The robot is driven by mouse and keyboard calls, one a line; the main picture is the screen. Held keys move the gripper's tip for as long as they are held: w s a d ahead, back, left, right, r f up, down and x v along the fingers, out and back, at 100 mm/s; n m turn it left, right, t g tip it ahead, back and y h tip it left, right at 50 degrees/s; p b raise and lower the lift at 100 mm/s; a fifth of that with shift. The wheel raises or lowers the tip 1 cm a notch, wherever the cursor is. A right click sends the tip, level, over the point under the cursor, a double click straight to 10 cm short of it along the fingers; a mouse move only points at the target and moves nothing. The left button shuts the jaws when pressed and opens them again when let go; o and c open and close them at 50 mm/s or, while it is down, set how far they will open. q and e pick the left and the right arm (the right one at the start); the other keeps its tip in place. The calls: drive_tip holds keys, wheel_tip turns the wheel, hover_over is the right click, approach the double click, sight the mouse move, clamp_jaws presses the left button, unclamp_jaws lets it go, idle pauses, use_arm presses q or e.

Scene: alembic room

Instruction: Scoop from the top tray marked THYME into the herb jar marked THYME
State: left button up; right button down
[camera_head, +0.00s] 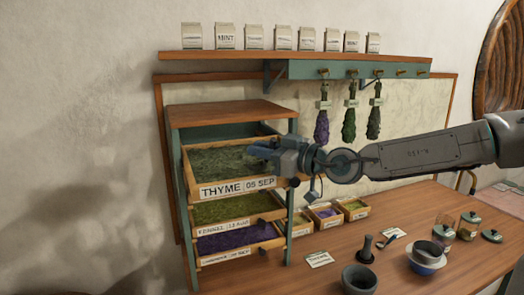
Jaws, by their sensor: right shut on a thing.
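The top tray marked THYME (237,188) sits in the wooden rack at left, its label reading THYME and 05 SEP. It holds dry green herb (220,160). My right gripper (264,151) is at the tray's right side, low over its far right part. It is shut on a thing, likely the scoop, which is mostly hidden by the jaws. Glass jars stand at the right of the table, one jar (445,231) and another jar (468,222) beside it; their markings are too small to read. My left gripper is not in view.
Below are a green-herb tray (222,226) and a purple tray (225,254). A shelf (300,57) with hanging herb bundles is above.

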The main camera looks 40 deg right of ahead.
drive_tip(key=shift+a, duration=0.1)
drive_tip(key=shift+a+f, duration=0.1)
drive_tip(key=shift+a, duration=0.05)
drive_tip(key=shift+w+a+b, duration=0.3)
drive_tip(key=shift+a+b, duration=0.3)
drive_tip(key=shift+a, duration=0.35)
drive_tip(key=shift+d, duration=0.1)
wheel_tip(320, 180, up, 6)
drive_tip(key=p, duration=0.4)
drive_tip(key=shift+p, duration=0.4)
